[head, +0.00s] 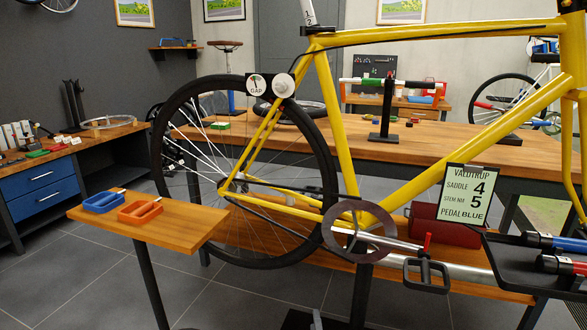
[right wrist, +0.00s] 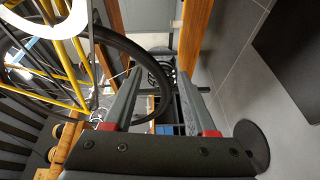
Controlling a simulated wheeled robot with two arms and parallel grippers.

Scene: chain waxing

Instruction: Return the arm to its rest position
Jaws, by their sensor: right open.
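My right gripper (right wrist: 164,78) is open in the right wrist view, its two dark grey fingers apart and red at their bases. Nothing is held between them. The black tyre of the bike's rear wheel (right wrist: 130,48) curves behind the left finger and into the gap; its distance from the fingers is unclear. I cannot clearly make out the right gripper in the head view. My left gripper is not in view. The yellow bike (head: 343,120) stands upright across the head view, with its rear wheel (head: 156,150) at the left.
A small wooden side table (head: 185,232) holds a blue tray (head: 103,203) and an orange tray (head: 140,212). A black tool tray (head: 530,262) is at the right. A workbench (head: 420,140) stands behind the bike. Grey floor (head: 70,275) is clear at the lower left.

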